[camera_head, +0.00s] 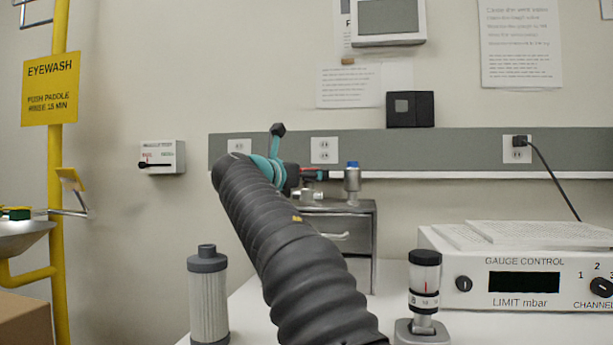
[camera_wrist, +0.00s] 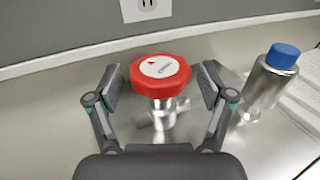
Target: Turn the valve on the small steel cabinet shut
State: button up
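The valve has a red faceted knob (camera_wrist: 160,75) with a white disc and a small red arrow on top, on a metal stem. It stands on the small steel cabinet (camera_head: 362,238); in the head view only a bit of red (camera_head: 313,173) shows behind my gripper. My gripper (camera_wrist: 162,82) is open, with one finger pad on each side of the knob. A small gap seems to show at each pad; contact is not clear. In the head view my dark arm hides much of the cabinet's left side.
A metal cylinder with a blue cap (camera_wrist: 283,57) stands on the cabinet, right of the knob. A grey rail (camera_head: 450,149) runs along the wall behind. On the bench are a filter canister (camera_head: 208,300), a dial fitting (camera_head: 424,290) and a gauge control box (camera_head: 520,262).

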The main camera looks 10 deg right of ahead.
jog(key=v, duration=1.2)
